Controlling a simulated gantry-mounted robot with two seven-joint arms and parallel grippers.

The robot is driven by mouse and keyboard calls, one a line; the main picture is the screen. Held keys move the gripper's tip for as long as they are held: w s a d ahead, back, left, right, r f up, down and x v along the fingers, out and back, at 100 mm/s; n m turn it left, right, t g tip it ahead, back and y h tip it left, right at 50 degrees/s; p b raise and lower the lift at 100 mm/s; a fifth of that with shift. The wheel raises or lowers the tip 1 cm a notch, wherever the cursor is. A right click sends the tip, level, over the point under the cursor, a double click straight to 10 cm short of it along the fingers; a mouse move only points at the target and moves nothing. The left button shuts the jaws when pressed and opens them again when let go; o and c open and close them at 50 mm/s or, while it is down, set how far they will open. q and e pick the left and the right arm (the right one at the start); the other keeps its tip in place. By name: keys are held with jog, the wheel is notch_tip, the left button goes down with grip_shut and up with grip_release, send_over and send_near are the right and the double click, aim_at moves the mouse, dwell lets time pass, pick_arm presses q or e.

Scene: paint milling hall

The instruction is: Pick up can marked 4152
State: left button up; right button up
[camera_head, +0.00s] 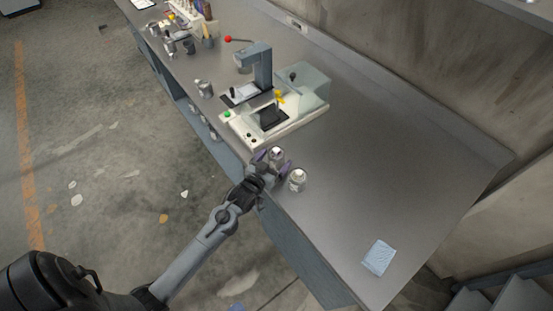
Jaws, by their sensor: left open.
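My left gripper (271,167) is at the front edge of the bench, its fingers open. A small metal can (276,154) with a pale label stands between or just behind the fingers; I cannot tell if they touch it. A second similar can (297,179) stands on the bench just right of the gripper. A third metal can (204,88) stands farther off near the front edge, left of the machine. The markings on the cans are too small to read, so I cannot tell which is 4152. My right gripper is not in view.
A cream machine (259,134) with a grey column and yellow handle stands behind the gripper. A blue cloth (379,257) lies on the grey bench (390,180) at the right, with clear surface between. Tools and small containers crowd the far end. A wall runs behind.

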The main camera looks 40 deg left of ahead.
pick_arm(q)
jog(key=shift+c, duration=0.2)
jog(key=c, duration=1.2)
jog(key=shift+r, duration=0.1)
